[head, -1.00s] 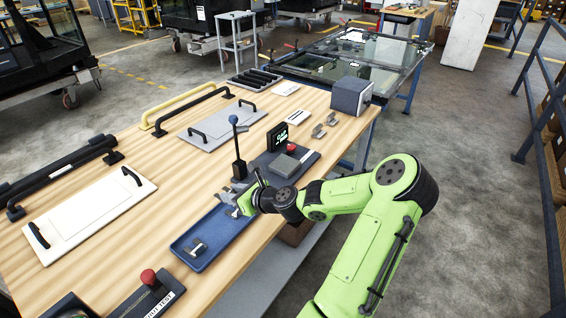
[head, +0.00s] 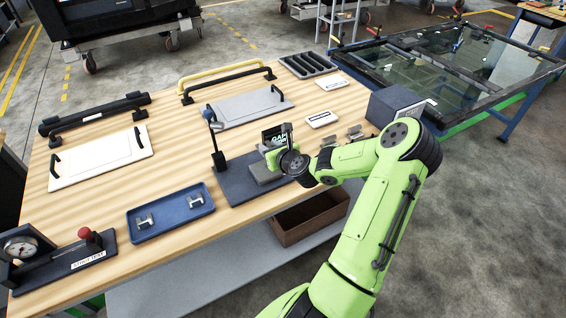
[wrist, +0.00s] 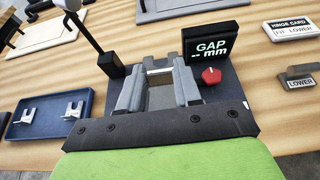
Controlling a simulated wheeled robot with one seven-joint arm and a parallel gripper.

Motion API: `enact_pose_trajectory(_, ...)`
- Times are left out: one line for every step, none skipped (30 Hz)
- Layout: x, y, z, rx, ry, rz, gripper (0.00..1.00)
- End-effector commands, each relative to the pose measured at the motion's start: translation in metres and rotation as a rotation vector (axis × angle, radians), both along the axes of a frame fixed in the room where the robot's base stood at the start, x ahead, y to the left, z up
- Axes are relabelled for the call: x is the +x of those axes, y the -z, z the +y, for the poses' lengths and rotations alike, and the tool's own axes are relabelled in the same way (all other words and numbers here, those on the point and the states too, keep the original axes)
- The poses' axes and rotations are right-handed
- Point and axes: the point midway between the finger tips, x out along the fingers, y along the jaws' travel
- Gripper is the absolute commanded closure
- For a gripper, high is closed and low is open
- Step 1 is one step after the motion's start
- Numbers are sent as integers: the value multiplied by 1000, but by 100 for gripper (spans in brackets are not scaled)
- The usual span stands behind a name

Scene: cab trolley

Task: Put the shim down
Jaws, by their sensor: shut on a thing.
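My gripper (wrist: 160,72) is over the dark gap gauge base (head: 238,187), in front of its display (head: 274,135), which reads "GAP -- mm" in the wrist view. The two grey fingers are shut on the shim, mostly hidden; only a pale thin strip (wrist: 158,65) shows between the fingertips. I cannot tell whether it touches the gauge. In the head view my green gripper body (head: 279,160) hides the fingertips. The blue tray (head: 172,216) stands to the left with two small metal clip-like pieces (head: 145,222) (head: 195,201) in it.
Metal brackets (head: 354,132) and a grey box (head: 393,106) stand further right. A test gauge with a red knob (head: 85,233) is front left. Bare wood surrounds the tray.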

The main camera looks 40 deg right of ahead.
Motion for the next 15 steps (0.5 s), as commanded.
enact_pose_trajectory(1,0,0,0,1,-1,98)
enact_pose_trajectory(1,4,0,1,3,-1,98)
enact_pose_trajectory(1,12,0,3,3,-1,98)
enact_pose_trajectory(1,20,0,5,4,-1,98)
enact_pose_trajectory(1,28,1,7,4,-1,98)
enact_pose_trajectory(1,39,0,6,5,-2,98)
enact_pose_trajectory(1,47,0,5,5,-1,98)
enact_pose_trajectory(1,53,0,5,5,-1,98)
enact_pose_trajectory(1,59,0,3,5,-2,98)
enact_pose_trajectory(1,62,0,3,5,-2,98)
enact_pose_trajectory(1,66,0,2,4,-2,98)
enact_pose_trajectory(1,70,0,1,4,-1,98)
enact_pose_trajectory(1,74,0,2,4,0,98)
enact_pose_trajectory(1,79,1,2,4,-1,98)
enact_pose_trajectory(1,87,1,2,4,-1,98)
